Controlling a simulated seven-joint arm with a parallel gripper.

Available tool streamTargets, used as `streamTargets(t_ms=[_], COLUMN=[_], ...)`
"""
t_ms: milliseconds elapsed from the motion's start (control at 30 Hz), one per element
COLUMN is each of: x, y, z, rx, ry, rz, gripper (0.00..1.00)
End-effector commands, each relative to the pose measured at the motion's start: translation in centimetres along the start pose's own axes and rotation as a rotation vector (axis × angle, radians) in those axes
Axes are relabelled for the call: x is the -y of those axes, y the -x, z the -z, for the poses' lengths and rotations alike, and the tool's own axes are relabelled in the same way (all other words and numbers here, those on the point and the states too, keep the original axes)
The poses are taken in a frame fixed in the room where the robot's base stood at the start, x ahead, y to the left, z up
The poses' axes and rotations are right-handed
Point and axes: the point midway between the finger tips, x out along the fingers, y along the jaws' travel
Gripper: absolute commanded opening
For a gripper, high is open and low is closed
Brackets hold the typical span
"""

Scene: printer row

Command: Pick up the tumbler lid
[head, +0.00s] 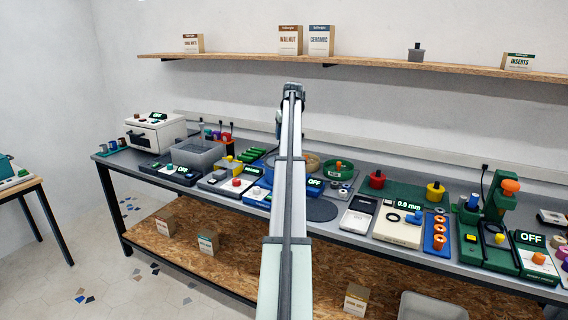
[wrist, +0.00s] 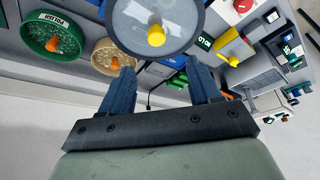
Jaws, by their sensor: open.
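The tumbler lid (wrist: 178,22) appears to be the round, see-through disc with a dark rim at the top of the wrist view. A yellow knob (wrist: 156,36) stands at its middle. My gripper (wrist: 161,72) is open, with its two dark blue fingers apart and nothing between them. The lid lies just beyond the fingertips, and its knob is roughly in line with the gap. The frame's top edge cuts the lid off. In the head view my gripper (head: 294,90) is raised above the back of the bench, and my arm hides most of what is behind it, so I cannot make out the lid there.
A green bowl (wrist: 30,40) and a tan bowl (wrist: 97,58) with orange-handled tools lie left of the lid in the wrist view. The crowded bench (head: 330,207) holds several devices, including a green press (head: 495,222). A wooden shelf (head: 370,64) runs along the wall behind.

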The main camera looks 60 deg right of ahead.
Motion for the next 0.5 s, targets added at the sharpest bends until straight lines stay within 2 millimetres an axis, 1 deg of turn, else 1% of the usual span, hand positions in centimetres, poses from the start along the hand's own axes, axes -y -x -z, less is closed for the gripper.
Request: streamTargets(t_ms=[33, 233, 333, 500], x=[0.0, 0.0, 0.0, -0.1], y=[-1.0, -4.4, -5.5, -6.3], z=[0.0, 0.0, 0.0, 0.0], rx=[0.002, 0.001, 0.001, 0.000], ry=[0.000, 0.000, 0.000, 0.000], rz=[0.000, 0.000, 0.000, 0.000], gripper=[0.62, 0.62, 0.62, 0.62])
